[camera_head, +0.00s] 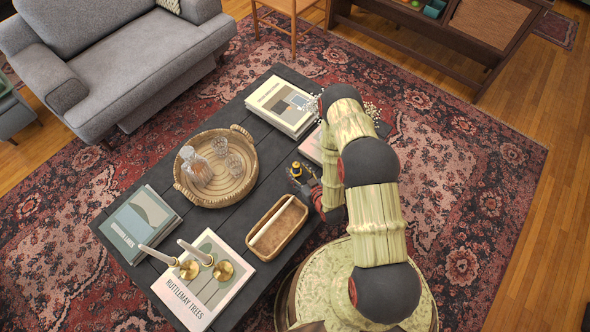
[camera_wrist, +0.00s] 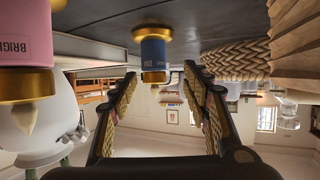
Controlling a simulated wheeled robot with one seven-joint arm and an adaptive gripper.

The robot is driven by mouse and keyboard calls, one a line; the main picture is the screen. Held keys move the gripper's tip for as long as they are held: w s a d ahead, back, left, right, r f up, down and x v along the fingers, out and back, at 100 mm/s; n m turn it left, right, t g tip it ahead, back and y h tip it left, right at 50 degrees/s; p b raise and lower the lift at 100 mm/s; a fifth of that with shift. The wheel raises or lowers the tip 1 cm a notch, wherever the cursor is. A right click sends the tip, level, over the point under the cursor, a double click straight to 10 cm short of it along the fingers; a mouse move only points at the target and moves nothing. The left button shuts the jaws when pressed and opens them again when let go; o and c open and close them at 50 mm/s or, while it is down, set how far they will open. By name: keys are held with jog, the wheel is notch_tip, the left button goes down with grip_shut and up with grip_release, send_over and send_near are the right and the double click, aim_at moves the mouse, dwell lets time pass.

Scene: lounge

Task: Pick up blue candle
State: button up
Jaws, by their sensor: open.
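The blue candle (camera_wrist: 153,55) has a dark blue body with gold ends and appears upside down in the wrist view, attached to the dark table top. In the head view it is a small dark and gold shape (camera_head: 296,169) on the table, right beside my gripper (camera_head: 303,181). In the wrist view my gripper (camera_wrist: 160,76) has its two fingers spread, one on each side of the candle's line. The candle is ahead of the fingertips, centred between them, and no contact shows. The gripper holds nothing.
A pink candle (camera_wrist: 25,45) with a gold end is close at the left in the wrist view. The woven tray (camera_head: 184,193) with glassware, an open wooden box (camera_head: 299,224), books (camera_head: 281,106) and brass candlesticks (camera_head: 222,271) share the dark table (camera_head: 235,112).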

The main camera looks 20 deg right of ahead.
jog(key=shift+b+x, duration=0.4)
jog(key=shift+x, duration=0.8)
jog(key=shift+w+d+r+b+x, duration=0.15)
jog(key=shift+b+x, duration=0.2)
jog(key=shift+x, duration=0.5)
jog(key=shift+d+r+b+x, duration=0.15)
jog(key=shift+b+x, duration=0.2)
jog(key=shift+x, duration=0.55)
jog(key=shift+w+d+r+b+x, duration=0.15)
jog(key=shift+b+x, duration=0.2)
jog(key=shift+x, duration=0.5)
jog(key=shift+f, duration=0.1)
jog(key=c, duration=0.3)
grip_shut()
